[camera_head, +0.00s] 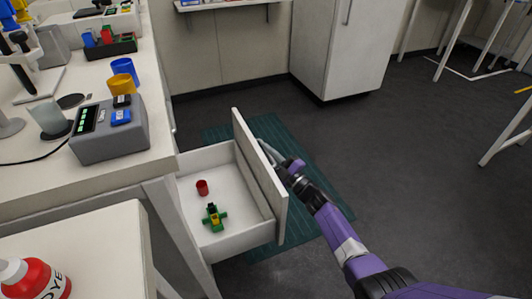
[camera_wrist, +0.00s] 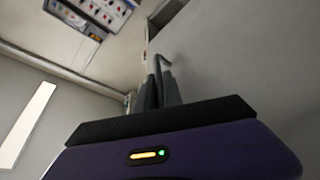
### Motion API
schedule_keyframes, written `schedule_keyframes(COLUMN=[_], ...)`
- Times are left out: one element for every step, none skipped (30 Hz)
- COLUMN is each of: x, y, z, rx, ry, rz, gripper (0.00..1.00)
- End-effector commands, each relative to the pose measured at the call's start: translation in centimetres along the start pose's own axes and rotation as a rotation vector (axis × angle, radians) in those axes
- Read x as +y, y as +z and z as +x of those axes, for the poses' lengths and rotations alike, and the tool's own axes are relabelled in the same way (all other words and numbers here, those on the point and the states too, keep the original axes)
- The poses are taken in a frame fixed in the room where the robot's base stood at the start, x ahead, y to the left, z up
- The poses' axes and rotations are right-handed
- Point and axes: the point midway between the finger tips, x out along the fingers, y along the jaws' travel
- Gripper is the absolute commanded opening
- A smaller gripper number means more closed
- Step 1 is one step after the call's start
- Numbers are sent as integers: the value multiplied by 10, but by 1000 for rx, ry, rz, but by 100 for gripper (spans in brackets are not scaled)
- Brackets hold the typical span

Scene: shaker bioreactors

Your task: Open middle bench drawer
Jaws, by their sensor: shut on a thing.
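The bench drawer (camera_head: 240,240) is pulled out from under the white bench and stands open. Its front panel (camera_head: 262,185) faces right. A small red cup (camera_head: 202,187) and a green and yellow item (camera_head: 214,217) lie inside it. My gripper (camera_head: 277,160) is at the outer side of the panel, shut on the drawer handle, which is mostly hidden in the head view. In the wrist view my gripper's fingers (camera_wrist: 158,92) are close together at the grey handle (camera_wrist: 163,62) beside the panel (camera_wrist: 230,60).
The bench top holds a grey device (camera_head: 110,130), a blue cup (camera_head: 125,70) and a yellow cup (camera_head: 122,86). A red bottle (camera_head: 38,280) stands on a nearer surface at lower left. A green mat (camera_head: 315,205) lies under the drawer.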

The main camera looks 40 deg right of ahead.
Motion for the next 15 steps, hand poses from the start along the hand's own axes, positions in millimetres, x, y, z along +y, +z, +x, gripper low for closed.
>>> schedule_keyframes(x=[-1,-1,-1,-1,-1,-1,-1,-1,-1,0,0,0,0,0,0], y=[1,1,1,1,1,1,1,1,1,1,1,0,0,0,0], z=[0,0,0,0,0,0,0,0,0,0,0,0,-1,-2,-5], rx=[-4,-4,-5,-5,-4,-4,-3,-3,-3,-3,-2,-2,-2,-3,-3], ry=[-2,-2,-2,-2,-2,-2,-1,-1,-1,-1,-1,-1,0,0,0], rz=[0,0,0,0,0,0,0,0,0,-1,-1,0,0,0,0], gripper=[0,0,17,20,20,20,20,20,20,20,20,20,20,20,20])
